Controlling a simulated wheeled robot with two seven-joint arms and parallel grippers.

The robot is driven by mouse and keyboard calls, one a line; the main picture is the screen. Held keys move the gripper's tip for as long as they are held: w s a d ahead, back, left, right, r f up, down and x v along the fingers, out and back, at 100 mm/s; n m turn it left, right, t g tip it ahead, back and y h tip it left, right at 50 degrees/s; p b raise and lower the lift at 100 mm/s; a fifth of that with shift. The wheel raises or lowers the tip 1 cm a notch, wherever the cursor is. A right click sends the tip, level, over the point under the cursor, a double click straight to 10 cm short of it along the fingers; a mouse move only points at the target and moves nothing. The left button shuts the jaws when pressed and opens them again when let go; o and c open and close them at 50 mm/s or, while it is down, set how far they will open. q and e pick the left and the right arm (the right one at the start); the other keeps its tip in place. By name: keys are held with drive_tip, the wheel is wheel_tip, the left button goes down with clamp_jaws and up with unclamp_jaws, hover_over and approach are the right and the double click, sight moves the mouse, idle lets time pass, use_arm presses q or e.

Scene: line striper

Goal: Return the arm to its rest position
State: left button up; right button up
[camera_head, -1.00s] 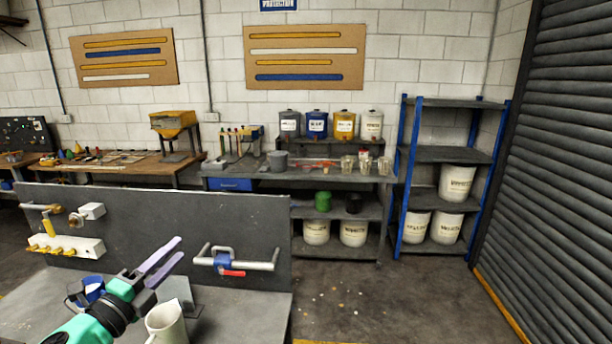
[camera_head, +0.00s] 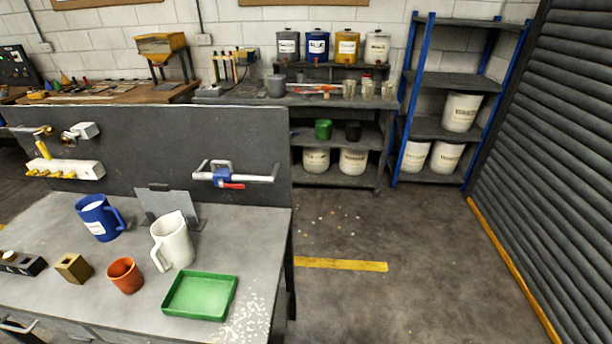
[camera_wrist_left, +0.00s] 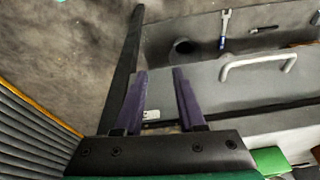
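My left gripper (camera_wrist_left: 159,98) shows in the left wrist view, its two purple fingers spread apart with nothing between them. It is above the floor, beside a grey panel with a metal handle (camera_wrist_left: 258,66). Neither arm shows in the head view now. My right gripper is in neither current view.
The grey bench (camera_head: 240,228) bears a blue mug (camera_head: 97,219), a white pitcher (camera_head: 174,243), an orange cup (camera_head: 124,276), a brass-coloured block (camera_head: 73,268) and a green tray (camera_head: 200,296). White specks lie beside the tray. Open floor (camera_head: 370,225) lies right of the bench.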

use_arm(q)
drive_tip(key=s+f+g+b, duration=0.1)
drive_tip(key=s+f+b, duration=0.25)
drive_tip(key=f, duration=0.85)
drive_tip(key=s+f+b, duration=0.2)
drive_tip(key=f+b, duration=0.2)
drive_tip(key=f, duration=0.8)
drive_tip(key=s+a+f+g+b, duration=0.1)
drive_tip(key=s+a+f+b, duration=0.2)
drive_tip(key=s+f+b, duration=0.4)
drive_tip(key=s+f, duration=0.7)
drive_tip(key=f, duration=0.3)
drive_tip(key=shift+s+a+f, duration=0.15)
drive_tip(key=shift+s+f, duration=0.05)
drive_tip(key=shift+f, duration=0.2)
